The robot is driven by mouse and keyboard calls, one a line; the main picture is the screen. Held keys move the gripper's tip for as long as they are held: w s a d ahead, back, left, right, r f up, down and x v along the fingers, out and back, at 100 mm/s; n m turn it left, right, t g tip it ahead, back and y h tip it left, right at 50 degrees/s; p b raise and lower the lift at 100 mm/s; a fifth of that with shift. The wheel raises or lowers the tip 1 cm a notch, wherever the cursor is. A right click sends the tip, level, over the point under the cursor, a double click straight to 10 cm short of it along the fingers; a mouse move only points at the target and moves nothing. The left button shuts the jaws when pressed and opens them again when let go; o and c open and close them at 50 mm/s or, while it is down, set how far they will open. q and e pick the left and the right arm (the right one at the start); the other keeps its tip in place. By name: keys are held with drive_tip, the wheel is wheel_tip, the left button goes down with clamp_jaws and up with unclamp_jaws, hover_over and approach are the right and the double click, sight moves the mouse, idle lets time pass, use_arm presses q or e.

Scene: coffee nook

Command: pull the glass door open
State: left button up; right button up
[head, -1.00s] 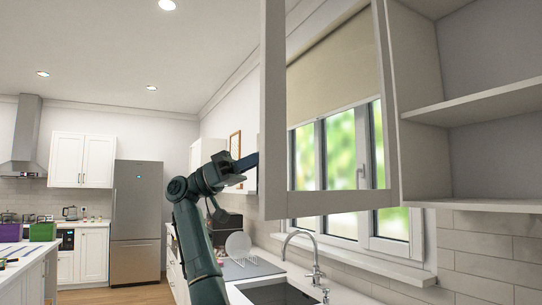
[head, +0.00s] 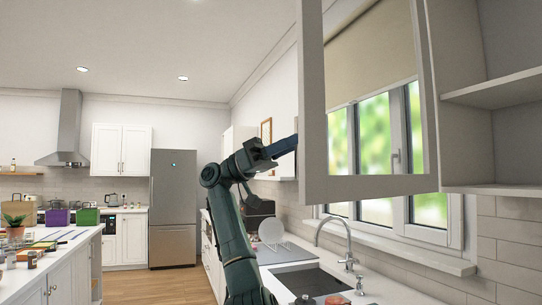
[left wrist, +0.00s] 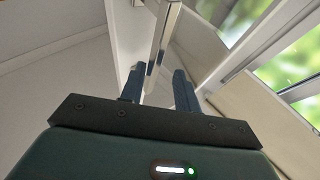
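The glass door (head: 312,120) has a pale frame and clear glass, and it stands swung out from the wall cabinet (head: 455,130). The window shows through it in the head view. My left gripper (head: 288,146) is at the door's free left edge, its tips partly hidden by the frame. In the left wrist view, the two dark fingers of my left gripper (left wrist: 160,72) stand apart, with a shiny metal bar (left wrist: 163,38), probably the door's handle, between them. I cannot tell whether they touch it. My right gripper is out of view.
A window (head: 375,150) is behind the door. A fridge (head: 173,210) stands at the back. An island (head: 75,265) is at left, with open floor (head: 150,288) between.

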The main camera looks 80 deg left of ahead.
use_arm(q)
drive_tip(key=v, duration=1.2)
drive_tip(key=shift+s, duration=0.1)
